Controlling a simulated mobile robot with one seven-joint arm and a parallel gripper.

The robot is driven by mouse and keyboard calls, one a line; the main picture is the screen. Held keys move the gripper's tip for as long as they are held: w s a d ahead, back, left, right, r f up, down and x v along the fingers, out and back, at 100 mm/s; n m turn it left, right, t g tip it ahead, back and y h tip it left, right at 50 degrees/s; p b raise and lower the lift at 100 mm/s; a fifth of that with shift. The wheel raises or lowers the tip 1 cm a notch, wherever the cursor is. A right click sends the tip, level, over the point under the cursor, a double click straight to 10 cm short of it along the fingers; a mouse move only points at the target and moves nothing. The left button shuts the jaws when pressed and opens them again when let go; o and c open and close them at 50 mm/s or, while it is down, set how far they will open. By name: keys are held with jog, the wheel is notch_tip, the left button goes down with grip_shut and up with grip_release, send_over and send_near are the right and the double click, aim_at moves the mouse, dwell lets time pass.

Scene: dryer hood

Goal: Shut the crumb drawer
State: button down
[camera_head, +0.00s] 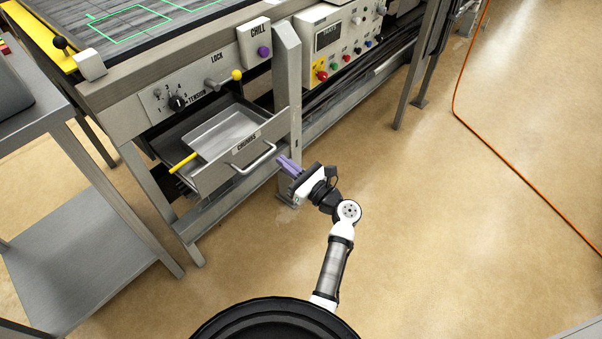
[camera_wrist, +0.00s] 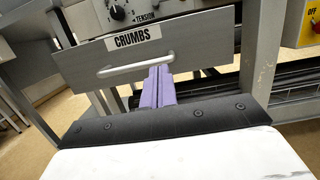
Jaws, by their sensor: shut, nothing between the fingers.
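The crumb drawer (camera_head: 238,155) is a grey metal drawer labelled CRUMBS, standing pulled out from the machine's front, with its inside visible from above. Its front also shows in the wrist view (camera_wrist: 200,42), with a bar handle (camera_wrist: 135,66) below the label. My gripper (camera_head: 284,161) has purple fingers, shut together and empty. It is close to the right part of the drawer front, by the right end of the handle. In the wrist view the fingertips (camera_wrist: 158,70) overlap the drawer front beside the handle; I cannot tell whether they touch.
A yellow rod (camera_head: 183,162) sticks out at the drawer's left side. A grey upright post (camera_head: 288,85) stands right of the drawer. A steel side table (camera_head: 75,245) stands left. Floor to the right is clear except an orange cable (camera_head: 480,140).

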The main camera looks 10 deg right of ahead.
jog(key=shift+x, duration=0.9)
jog(key=shift+w+a, duration=0.1)
jog(key=b, duration=0.5)
send_near(228, 129)
jog(key=w+a+r, duration=0.1)
jog(key=w, duration=0.1)
jog(key=w+a+r, duration=0.1)
jog(key=w+a, duration=0.1)
jog(key=w+a+r, duration=0.1)
jog(key=w+r, duration=0.1)
jog(key=shift+w+a, duration=0.75)
jog(key=shift+w, duration=0.15)
jog(key=shift+w+r, duration=0.1)
jog(key=shift+r, duration=0.25)
jog(key=shift+a+r, duration=0.1)
